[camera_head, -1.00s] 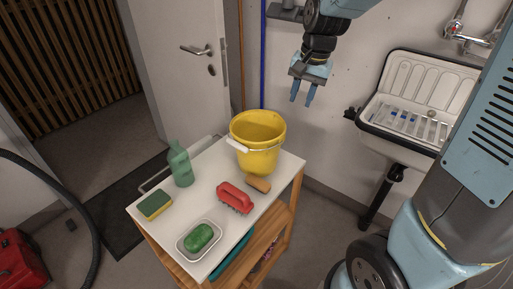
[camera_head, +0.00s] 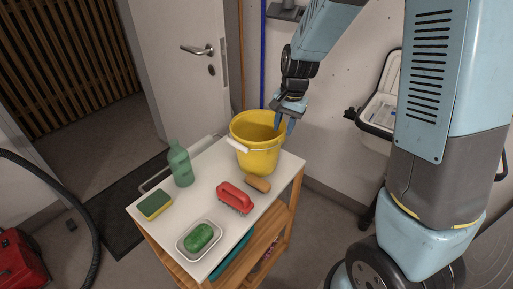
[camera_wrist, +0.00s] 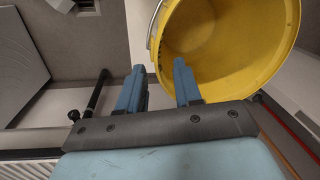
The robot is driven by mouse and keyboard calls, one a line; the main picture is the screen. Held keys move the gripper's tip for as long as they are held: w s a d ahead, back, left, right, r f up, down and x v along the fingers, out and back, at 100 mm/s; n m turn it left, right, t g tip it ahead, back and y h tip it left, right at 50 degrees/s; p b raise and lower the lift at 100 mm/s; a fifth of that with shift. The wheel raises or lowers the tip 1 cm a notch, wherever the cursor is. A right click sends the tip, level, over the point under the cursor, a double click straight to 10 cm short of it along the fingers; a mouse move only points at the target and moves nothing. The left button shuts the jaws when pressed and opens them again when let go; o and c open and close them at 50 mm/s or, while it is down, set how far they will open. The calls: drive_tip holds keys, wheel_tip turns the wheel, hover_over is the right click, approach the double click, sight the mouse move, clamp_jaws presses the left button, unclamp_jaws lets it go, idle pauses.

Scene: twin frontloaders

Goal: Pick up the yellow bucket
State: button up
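The yellow bucket (camera_head: 257,160) stands upright at the back right corner of the white cart top, its mouth up. Its handle, with a white grip (camera_head: 237,145), hangs down over the front side. My gripper (camera_head: 285,124) is at the bucket's right rim, pointing down, with a gap between its blue fingers. In the wrist view the bucket (camera_wrist: 235,40) fills the upper right. There one finger of my gripper (camera_wrist: 158,80) overlaps the bucket's inside and the other lies outside its rim edge. I cannot tell whether either finger touches the wall.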

sight(282, 137)
drive_tip(key=shift+w+a+f, duration=0.1)
drive_tip(key=shift+w+f, duration=0.05)
drive_tip(key=shift+f, duration=1.2)
drive_tip(key=shift+w+a+f, duration=0.1)
drive_tip(key=shift+f, duration=1.25)
drive_tip(key=shift+c, duration=0.3)
clamp_jaws()
